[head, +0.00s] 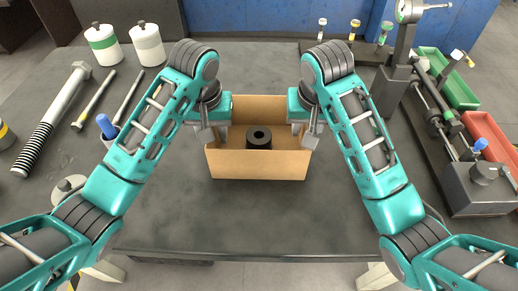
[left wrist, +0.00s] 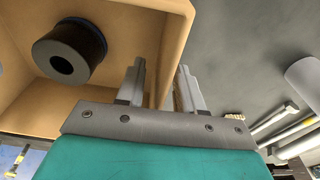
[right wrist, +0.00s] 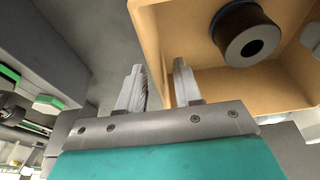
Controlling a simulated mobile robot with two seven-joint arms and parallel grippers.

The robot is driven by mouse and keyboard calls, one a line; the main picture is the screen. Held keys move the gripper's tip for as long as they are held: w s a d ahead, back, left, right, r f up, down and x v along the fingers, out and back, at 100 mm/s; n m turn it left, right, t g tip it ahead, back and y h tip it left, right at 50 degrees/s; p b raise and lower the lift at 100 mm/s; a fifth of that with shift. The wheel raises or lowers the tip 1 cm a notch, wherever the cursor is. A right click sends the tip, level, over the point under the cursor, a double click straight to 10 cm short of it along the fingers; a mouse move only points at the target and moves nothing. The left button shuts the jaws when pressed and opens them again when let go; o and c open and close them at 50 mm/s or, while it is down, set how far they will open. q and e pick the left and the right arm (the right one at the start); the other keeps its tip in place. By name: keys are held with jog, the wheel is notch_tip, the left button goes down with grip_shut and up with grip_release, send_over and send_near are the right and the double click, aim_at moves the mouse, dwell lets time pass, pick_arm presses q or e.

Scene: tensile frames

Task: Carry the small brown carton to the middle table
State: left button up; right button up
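The small brown carton (head: 258,166) is an open-topped box on the dark grey table in front of me. A black ring-shaped part (head: 259,138) sits inside it; it also shows in the left wrist view (left wrist: 69,52). My left gripper (left wrist: 160,85) is at the carton's left wall, one finger inside and one outside, with a gap between them. My right gripper (right wrist: 157,85) is likewise at the right wall, its fingers on either side with a narrower gap. Whether any finger touches the wall is hard to tell.
The grey table (head: 240,222) is clear in front of the carton. At left lie a large bolt (head: 50,117) and rods, with two white jars (head: 148,44) behind. At right stand a test device (head: 395,75), a green bin (head: 448,80) and a red bin (head: 488,138).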

pick_arm(q)
jog(key=o, duration=0.7)
jog(key=shift+d, duration=0.1)
jog(key=shift+r, duration=0.1)
jog(key=r, duration=0.4)
jog(key=s+r, duration=0.1)
jog(key=r, duration=0.6)
jog(key=shift+s+r, duration=0.2)
jog(key=shift+r, duration=0.2)
pick_arm(e)
jog(key=shift+o, duration=0.5)
jog(key=o, duration=0.7)
